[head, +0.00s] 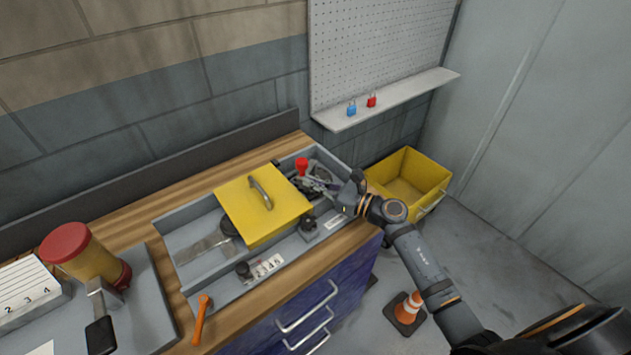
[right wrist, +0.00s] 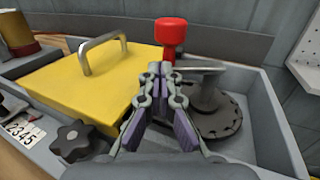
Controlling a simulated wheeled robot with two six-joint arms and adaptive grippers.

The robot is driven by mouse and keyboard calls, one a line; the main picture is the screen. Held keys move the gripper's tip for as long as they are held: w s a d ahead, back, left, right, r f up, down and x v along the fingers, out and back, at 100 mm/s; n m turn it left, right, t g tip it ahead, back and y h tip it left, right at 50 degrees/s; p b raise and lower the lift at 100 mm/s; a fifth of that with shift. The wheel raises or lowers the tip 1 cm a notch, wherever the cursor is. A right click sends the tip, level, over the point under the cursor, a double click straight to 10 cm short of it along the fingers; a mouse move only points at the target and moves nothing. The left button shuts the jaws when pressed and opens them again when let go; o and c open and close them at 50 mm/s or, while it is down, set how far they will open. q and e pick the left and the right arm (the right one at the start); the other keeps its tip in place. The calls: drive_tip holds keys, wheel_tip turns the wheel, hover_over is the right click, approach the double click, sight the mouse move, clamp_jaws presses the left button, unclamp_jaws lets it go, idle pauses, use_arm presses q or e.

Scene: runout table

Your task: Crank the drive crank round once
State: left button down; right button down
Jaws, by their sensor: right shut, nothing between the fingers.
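The drive crank shows a red knob (head: 301,164) at the right end of the grey tray unit on the bench. In the right wrist view the red knob (right wrist: 171,32) stands upright on a stem, with a grey crank arm (right wrist: 203,70) running right to a post above a dark toothed disc (right wrist: 218,120). My right gripper (head: 312,181) is over this end of the unit. Its fingers (right wrist: 160,72) are shut and empty, and their tips overlap the lower stem in the picture; I cannot tell whether they touch. My left gripper is not in view.
A yellow cover (head: 256,212) with a handle lies left of the crank. Black knobs (head: 308,224) line the unit's front edge. An orange-handled tool (head: 202,316) lies at front left. A shelf (head: 390,100) holds two padlocks; a yellow bin (head: 408,178) stands right of the bench.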

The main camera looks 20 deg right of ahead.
drive_tip(key=shift+a, duration=0.15)
drive_tip(key=shift+w+a+m+t+h+p, duration=0.65)
drive_tip(key=shift+a+m+t+h+p, duration=0.25)
drive_tip(key=shift+h, duration=0.35)
drive_tip(key=shift+w+a+m+t+h+p, duration=0.7)
drive_tip(key=shift+a+m+h+p, duration=0.25)
drive_tip(key=shift+h, duration=0.3)
drive_tip(key=shift+a, duration=0.15)
